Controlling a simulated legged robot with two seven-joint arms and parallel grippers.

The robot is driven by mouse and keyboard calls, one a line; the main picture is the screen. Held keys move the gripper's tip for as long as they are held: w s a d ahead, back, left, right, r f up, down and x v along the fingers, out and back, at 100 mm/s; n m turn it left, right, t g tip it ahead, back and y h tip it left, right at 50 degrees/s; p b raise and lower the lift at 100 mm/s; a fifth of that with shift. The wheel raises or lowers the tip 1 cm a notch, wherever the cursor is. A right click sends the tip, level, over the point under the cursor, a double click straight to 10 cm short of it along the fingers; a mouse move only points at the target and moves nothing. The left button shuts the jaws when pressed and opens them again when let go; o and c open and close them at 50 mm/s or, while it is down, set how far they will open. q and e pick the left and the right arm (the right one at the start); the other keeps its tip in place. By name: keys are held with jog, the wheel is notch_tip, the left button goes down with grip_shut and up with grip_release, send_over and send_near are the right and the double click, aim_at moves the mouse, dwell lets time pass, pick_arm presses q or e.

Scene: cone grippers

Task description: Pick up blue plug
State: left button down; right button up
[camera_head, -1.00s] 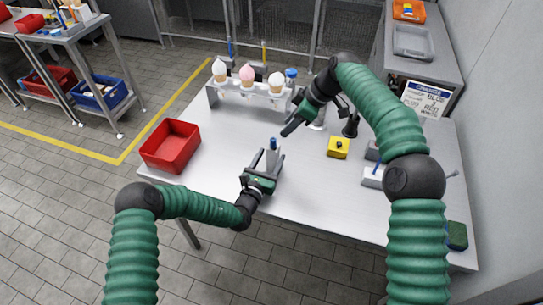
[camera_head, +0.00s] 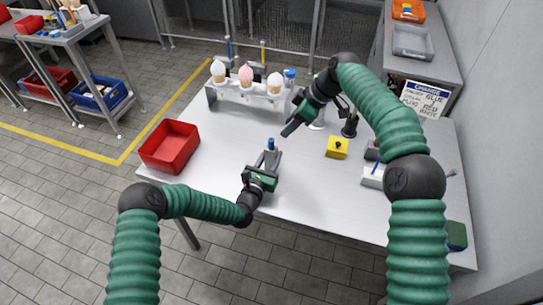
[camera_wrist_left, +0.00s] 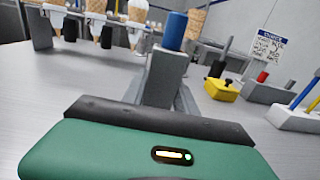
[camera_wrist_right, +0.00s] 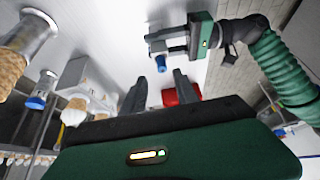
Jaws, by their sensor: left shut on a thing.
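The blue plug (camera_head: 271,144), a blue cylinder on a grey block, stands upright near the middle of the table. My left gripper (camera_head: 267,162) is shut on its grey block from the front. In the left wrist view the blue plug (camera_wrist_left: 175,32) rises above the fingers, and its lower part is hidden. The right wrist view shows the blue plug (camera_wrist_right: 157,66) between my left fingers. My right gripper (camera_head: 291,128) is beyond and right of the plug, pointing down-left; its fingers (camera_wrist_right: 160,92) are apart and empty. I cannot tell whether the plug touches the table.
A red bin (camera_head: 169,147) stands at the left. A white rack (camera_head: 250,98) with several cones is at the back. A yellow box (camera_head: 337,148) and grey blocks (camera_head: 373,177) lie at the right. A sign (camera_head: 426,98) stands at the back right. The front middle is clear.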

aim_at(272, 141)
dwell(0.4)
jog(key=shift+o, duration=1)
jog(key=s+a+r+m+t+h, duration=0.2)
jog(key=s+a+m+h, duration=0.2)
jog(key=m, duration=0.6)
jog(key=x, duration=0.3)
jog(key=w+x, duration=0.1)
jog(key=x, duration=0.7)
jog(key=shift+w+d+r, duration=0.1)
jog(key=shift+w+d, duration=0.05)
jog(key=shift+w, duration=0.15)
grip_shut()
